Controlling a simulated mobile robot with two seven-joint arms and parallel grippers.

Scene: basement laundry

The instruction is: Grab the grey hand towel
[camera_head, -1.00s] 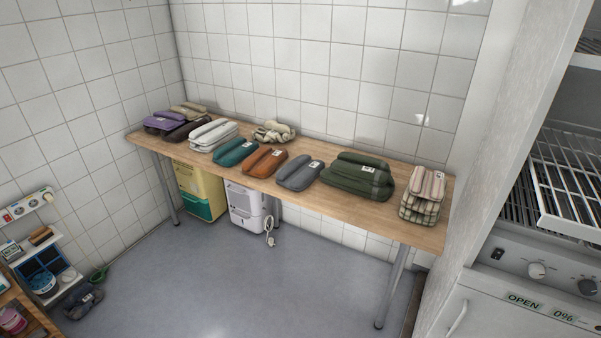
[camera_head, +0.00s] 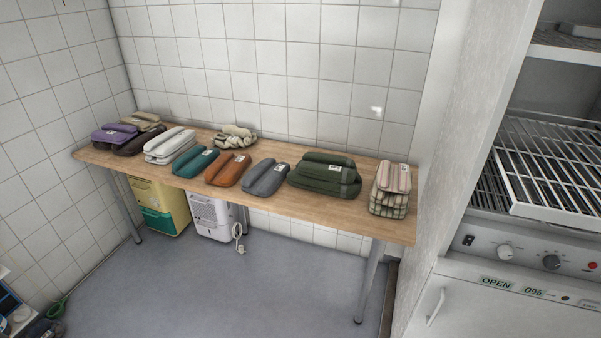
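The grey hand towel (camera_head: 265,179) lies folded near the front edge of a wooden table (camera_head: 300,209), with a small white label on top. It sits between an orange-brown towel (camera_head: 228,170) on its left and a larger dark green towel stack (camera_head: 324,178) on its right. Neither of my grippers shows in the head view.
A teal towel (camera_head: 194,161), a white stack (camera_head: 170,145) and a purple towel (camera_head: 115,136) lie further left. A striped and checked stack (camera_head: 391,189) is at the right end. A white cabinet with a wire rack (camera_head: 555,165) stands at right. The grey floor (camera_head: 200,285) in front is open.

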